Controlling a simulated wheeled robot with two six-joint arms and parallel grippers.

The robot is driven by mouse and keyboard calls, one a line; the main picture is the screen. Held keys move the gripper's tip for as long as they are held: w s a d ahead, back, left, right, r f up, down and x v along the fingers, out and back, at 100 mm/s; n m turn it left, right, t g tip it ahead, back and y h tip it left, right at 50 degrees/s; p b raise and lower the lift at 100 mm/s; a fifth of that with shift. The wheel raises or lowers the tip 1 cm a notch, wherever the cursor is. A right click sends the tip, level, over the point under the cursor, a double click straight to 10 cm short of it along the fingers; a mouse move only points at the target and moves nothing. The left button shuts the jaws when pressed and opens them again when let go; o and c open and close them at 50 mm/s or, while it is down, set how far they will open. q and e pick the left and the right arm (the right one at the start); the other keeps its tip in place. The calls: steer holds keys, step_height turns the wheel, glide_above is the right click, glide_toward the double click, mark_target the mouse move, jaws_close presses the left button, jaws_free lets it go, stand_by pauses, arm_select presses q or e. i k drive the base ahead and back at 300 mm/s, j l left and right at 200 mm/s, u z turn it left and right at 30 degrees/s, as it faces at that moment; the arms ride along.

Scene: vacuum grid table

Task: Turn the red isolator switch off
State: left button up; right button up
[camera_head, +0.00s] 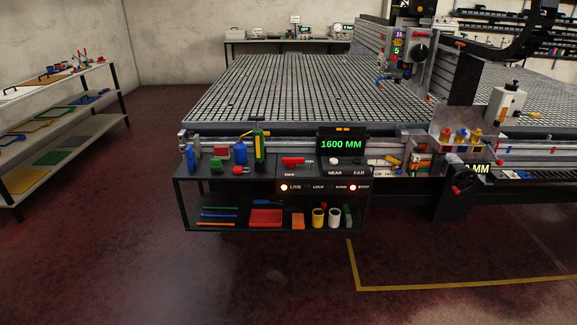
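A red switch handle (293,162), which looks like the isolator, lies sideways on the dark control panel at the front of the grid table. Small lettering beside and below it is too small to read. Neither of my grippers is in the head view.
A green display (341,144) reads 1600 MM above the panel. Bottles, a green pump and red blocks crowd the shelf top left of the switch; boxes and rolls fill the shelf (181,210) below. The grid table (290,85) is bare. Open floor lies in front.

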mark_target(290, 162)
steer(key=i+j, duration=0.15)
steer(key=i, duration=0.35)
steer(key=i+j, duration=0.15)
steer(key=i, duration=0.4)
steer(key=i+j, duration=0.15)
steer(key=i, duration=0.35)
steer(key=i+j, duration=0.15)
steer(key=i, duration=0.4)
steer(key=i+j, duration=0.15)
steer(key=i, duration=0.35)
steer(key=z, duration=0.05)
